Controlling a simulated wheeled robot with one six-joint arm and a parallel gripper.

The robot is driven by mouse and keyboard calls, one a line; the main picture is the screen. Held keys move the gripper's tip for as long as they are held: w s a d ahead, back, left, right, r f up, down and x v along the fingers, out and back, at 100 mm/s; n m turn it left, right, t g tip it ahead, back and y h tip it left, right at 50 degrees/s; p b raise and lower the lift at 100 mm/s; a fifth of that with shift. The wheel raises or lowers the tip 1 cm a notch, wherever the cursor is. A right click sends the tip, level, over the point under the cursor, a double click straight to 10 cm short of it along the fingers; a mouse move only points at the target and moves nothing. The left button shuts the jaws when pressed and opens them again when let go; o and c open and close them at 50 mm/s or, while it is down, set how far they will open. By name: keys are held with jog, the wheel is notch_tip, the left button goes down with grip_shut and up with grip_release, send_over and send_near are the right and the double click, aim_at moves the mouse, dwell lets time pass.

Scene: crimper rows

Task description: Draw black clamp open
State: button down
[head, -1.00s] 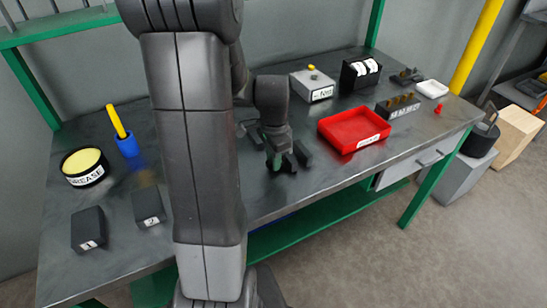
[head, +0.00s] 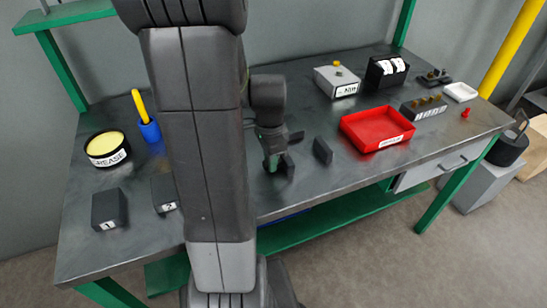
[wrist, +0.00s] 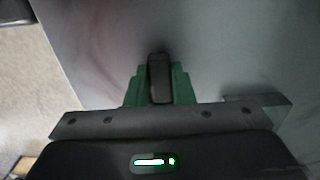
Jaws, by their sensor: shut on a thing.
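The black clamp shows in the head view as a dark upright block (head: 322,150) on the bench, with more dark parts beside my gripper. My gripper (head: 277,165) is low over the bench, left of that block, with a clear gap between them. In the wrist view, my gripper's green fingers (wrist: 160,88) are shut on a narrow black clamp piece (wrist: 159,78), which stands up between them. My arm hides part of the bench left of the gripper. How the held piece joins the rest of the clamp cannot be made out.
A red tray (head: 347,126) lies right of the block. Behind it are a grey box (head: 336,82) and a black holder with white rolls (head: 386,71). A grease tin (head: 106,149), a blue cup (head: 150,132) and black blocks 1 (head: 108,208) and 2 (head: 164,192) stand left.

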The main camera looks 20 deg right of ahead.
jog(key=c, duration=1.2)
grip_release()
jog(key=shift+a, duration=0.1)
jog(key=shift+c, duration=0.2)
notch_tip(320, 180, up, 14)
jog(key=p, duration=0.1)
jog(key=shift+f, duration=0.2)
notch_tip(320, 180, down, 14)
jog(key=shift+r+b, duration=0.2)
jog(key=shift+b, duration=0.3)
jog(key=shift+d, duration=0.65)
jog(key=shift+r, duration=0.1)
